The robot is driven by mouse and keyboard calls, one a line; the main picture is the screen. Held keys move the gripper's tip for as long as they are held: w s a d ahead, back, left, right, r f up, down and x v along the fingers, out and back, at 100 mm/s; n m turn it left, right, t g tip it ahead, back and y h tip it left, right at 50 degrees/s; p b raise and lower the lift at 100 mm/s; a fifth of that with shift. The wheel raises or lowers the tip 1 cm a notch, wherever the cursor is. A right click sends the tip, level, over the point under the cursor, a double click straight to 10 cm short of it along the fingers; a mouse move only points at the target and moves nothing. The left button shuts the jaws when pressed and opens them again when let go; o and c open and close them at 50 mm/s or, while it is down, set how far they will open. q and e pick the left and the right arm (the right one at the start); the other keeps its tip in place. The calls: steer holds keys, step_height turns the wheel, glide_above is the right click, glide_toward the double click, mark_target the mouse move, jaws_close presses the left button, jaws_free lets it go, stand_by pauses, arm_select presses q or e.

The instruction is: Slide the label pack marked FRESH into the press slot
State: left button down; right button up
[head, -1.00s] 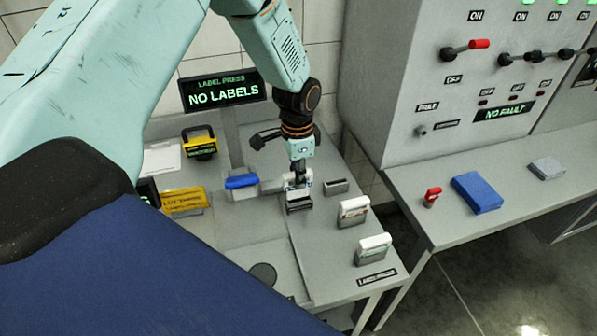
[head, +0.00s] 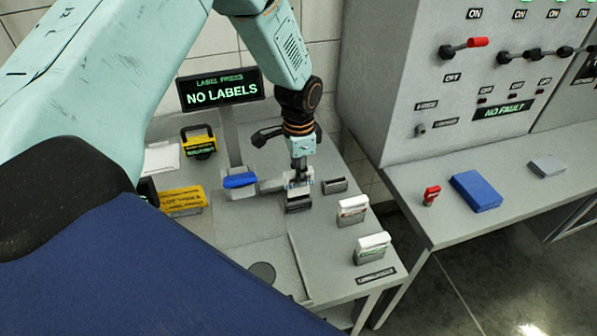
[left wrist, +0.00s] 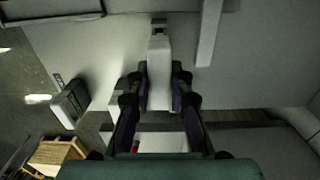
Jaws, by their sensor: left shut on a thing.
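My left gripper (head: 299,181) is shut on a white label pack (left wrist: 159,70), which stands out between its fingers in the left wrist view. In the head view the fingers hide most of this pack, and I cannot read its marking. A grey block with a dark top (head: 298,203) sits just below and in front of the gripper; I cannot tell whether the pack touches it. An empty dark-topped holder (head: 334,185) stands to its right. Two other white-topped packs, one (head: 352,211) behind the other (head: 373,248), stand upright nearer the front right. My right gripper is not in view.
The label press sign (head: 222,91) reads NO LABELS. A yellow-framed device (head: 199,142) is at the back. A second bench to the right holds a blue block (head: 476,190) and a red-topped piece (head: 431,196).

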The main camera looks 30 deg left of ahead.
arm_select(q)
steer(key=shift+s+r, duration=0.1)
steer(key=shift+s, duration=0.05)
steer(key=shift+w, duration=0.25)
steer(key=shift+s+f, duration=0.15)
steer(key=shift+f, duration=0.15)
steer(key=shift+f+b, duration=0.3)
steer(key=shift+f, duration=0.15)
steer(key=shift+f, duration=0.25)
steer(key=shift+f, duration=0.1)
steer(key=shift+f+b, duration=0.2)
steer(key=shift+b, duration=0.2)
steer(key=shift+f, duration=0.1)
steer(key=shift+f+b, duration=0.85)
steer(key=shift+f, duration=0.35)
